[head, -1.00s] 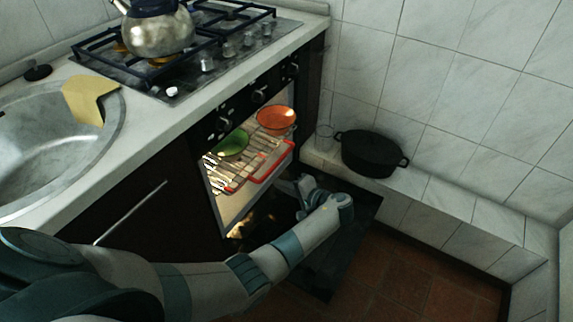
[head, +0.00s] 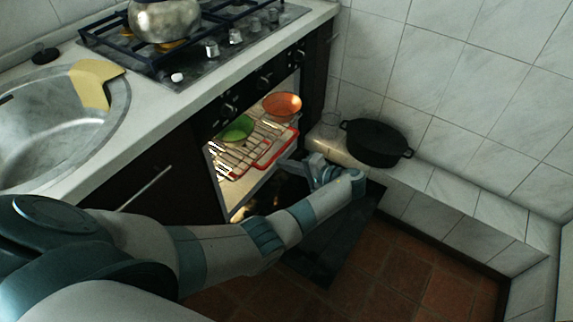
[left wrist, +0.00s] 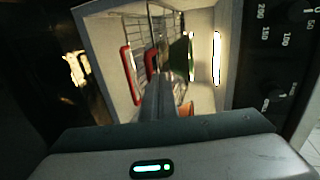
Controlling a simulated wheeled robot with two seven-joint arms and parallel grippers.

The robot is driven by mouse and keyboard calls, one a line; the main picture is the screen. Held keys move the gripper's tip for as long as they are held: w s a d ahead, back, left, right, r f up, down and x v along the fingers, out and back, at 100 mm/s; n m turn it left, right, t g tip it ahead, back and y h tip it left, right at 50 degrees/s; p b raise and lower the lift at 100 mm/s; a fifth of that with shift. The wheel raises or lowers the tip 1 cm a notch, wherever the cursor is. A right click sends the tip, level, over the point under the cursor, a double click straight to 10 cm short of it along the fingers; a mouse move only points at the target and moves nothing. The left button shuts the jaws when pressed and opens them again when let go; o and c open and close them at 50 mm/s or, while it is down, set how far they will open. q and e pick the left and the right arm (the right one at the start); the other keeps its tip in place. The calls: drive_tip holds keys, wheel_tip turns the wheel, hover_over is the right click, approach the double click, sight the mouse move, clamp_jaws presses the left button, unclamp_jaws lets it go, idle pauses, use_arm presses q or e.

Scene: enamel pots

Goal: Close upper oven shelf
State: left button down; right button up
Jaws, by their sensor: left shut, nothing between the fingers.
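The oven (head: 228,108) stands open below the stove, its inside lit. A wire upper shelf (head: 232,160) with a red-edged front piece (head: 272,153) is inside near the opening. A green bowl (head: 237,128) and an orange bowl (head: 282,104) are on or over it; their exact support is unclear. My left gripper (head: 288,163) is shut and empty at the oven mouth, by the right front of the shelf. In the left wrist view its fingers (left wrist: 158,97) point into the oven towards the wire shelf (left wrist: 140,32); contact cannot be told. My right gripper is not in view.
The dark oven door (head: 340,240) hangs open below my left forearm. A black pot (head: 376,143) and a glass (head: 330,124) stand on the tiled ledge at right. A kettle (head: 165,20) is on the stove above. The tiled floor (head: 410,260) at right is clear.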

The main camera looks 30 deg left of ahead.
sight(227, 140)
use_arm(q)
drive_tip(key=x, duration=0.7)
drive_tip(key=shift+f, duration=0.1)
drive_tip(key=shift+a+f, duration=0.1)
drive_tip(key=shift+a, duration=0.25)
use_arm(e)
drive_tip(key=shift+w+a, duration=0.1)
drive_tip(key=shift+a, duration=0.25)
